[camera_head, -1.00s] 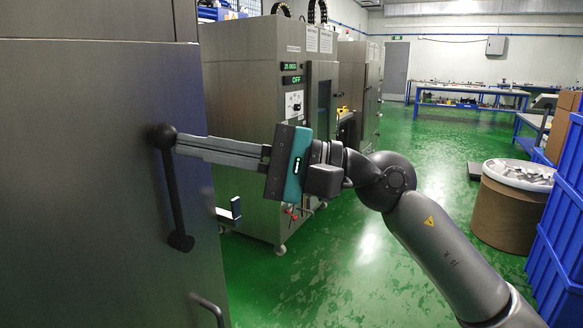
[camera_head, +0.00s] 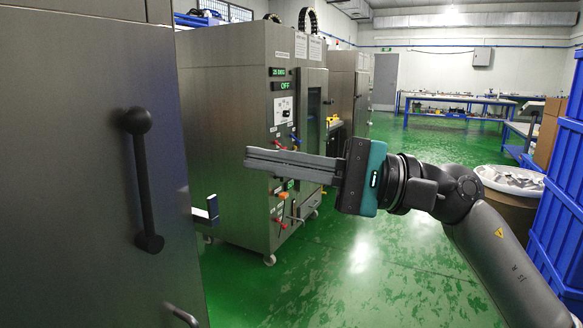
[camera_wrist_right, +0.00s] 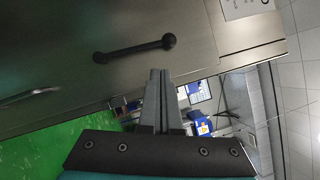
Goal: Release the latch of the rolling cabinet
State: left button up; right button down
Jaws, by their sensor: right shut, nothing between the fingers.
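The rolling cabinet (camera_head: 75,110) is a tall dark metal body at the left of the head view. Its latch is a black bar handle (camera_head: 144,185) with a ball at each end, close to upright with a slight tilt. The latch also shows in the right wrist view (camera_wrist_right: 135,49), apart from the fingertips. My right gripper (camera_head: 246,157) is shut and empty, in the air to the right of the latch with its fingers pointing left. In the right wrist view its fingers (camera_wrist_right: 157,72) lie together. My left gripper is not in view.
A grey curved handle (camera_head: 182,314) sits lower on the cabinet. A metal machine (camera_head: 235,110) with dials and coloured knobs stands behind my right gripper. Blue crates (camera_head: 556,245) and a drum with a white top (camera_head: 512,180) are at the right. Green floor is open between.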

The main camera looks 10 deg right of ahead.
jog(key=shift+v, duration=1.15)
